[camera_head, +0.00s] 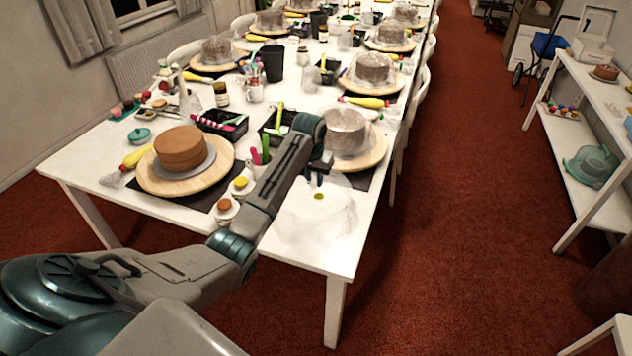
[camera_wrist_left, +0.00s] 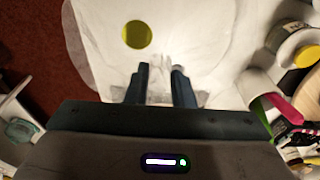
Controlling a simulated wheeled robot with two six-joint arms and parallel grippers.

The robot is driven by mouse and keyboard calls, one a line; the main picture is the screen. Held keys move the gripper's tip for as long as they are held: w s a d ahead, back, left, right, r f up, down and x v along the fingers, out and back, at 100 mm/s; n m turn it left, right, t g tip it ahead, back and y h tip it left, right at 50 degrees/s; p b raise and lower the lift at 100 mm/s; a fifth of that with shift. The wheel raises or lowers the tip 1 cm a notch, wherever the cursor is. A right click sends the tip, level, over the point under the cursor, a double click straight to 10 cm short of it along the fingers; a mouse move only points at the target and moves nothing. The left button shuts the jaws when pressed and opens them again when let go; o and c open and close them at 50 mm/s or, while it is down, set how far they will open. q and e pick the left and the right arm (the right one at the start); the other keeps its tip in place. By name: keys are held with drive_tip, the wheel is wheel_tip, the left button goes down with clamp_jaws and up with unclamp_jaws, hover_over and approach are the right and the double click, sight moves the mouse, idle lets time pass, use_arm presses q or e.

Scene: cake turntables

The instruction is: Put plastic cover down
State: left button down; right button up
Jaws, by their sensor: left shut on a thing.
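The clear plastic cover (camera_head: 325,222) is a see-through dome at the near right corner of the white table (camera_head: 90,180). A small yellow-green disc (camera_head: 318,196) shows at it, and also in the left wrist view (camera_wrist_left: 137,34). My left gripper (camera_head: 316,180) is at the cover's far side, its fingers (camera_wrist_left: 158,88) shut on it with a narrow gap between them. The cover's faint outline (camera_wrist_left: 215,45) spreads ahead of the fingers. I cannot tell whether it touches the tabletop. A bare brown cake (camera_head: 181,146) stands on a wooden turntable (camera_head: 160,186) to the left. My right gripper is out of view.
Another covered cake (camera_head: 346,130) stands on a turntable just behind my gripper. Small dishes (camera_head: 227,207) and a cup of tools (camera_head: 259,160) lie left of my forearm. More cakes line the table behind. Red carpet (camera_head: 480,220) is open to the right.

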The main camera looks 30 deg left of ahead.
use_arm(q)
drive_tip(key=shift+w+f, duration=0.1)
drive_tip(key=shift+w, duration=0.6)
wheel_tip(320, 180, down, 3)
drive_tip(key=shift+s+r+p, duration=0.1)
drive_tip(key=shift+r+p, duration=0.05)
drive_tip(key=shift+p, duration=0.8)
drive_tip(key=shift+f, duration=0.5)
drive_tip(key=c, duration=1.3)
unclamp_jaws()
drive_tip(key=shift+o, duration=0.2)
drive_tip(key=r+b, duration=0.1)
drive_tip(key=r, duration=0.2)
drive_tip(key=s+r+b, duration=0.1)
drive_tip(key=r, duration=0.3)
drive_tip(key=r+b, duration=0.1)
drive_tip(key=r, duration=0.3)
drive_tip(key=shift+s+d+b, duration=0.15)
drive_tip(key=shift+s+b, duration=0.05)
drive_tip(key=shift+b, duration=0.15)
drive_tip(key=shift+s+r, duration=0.1)
drive_tip(key=shift+r, duration=0.5)
drive_tip(key=shift+f, duration=0.1)
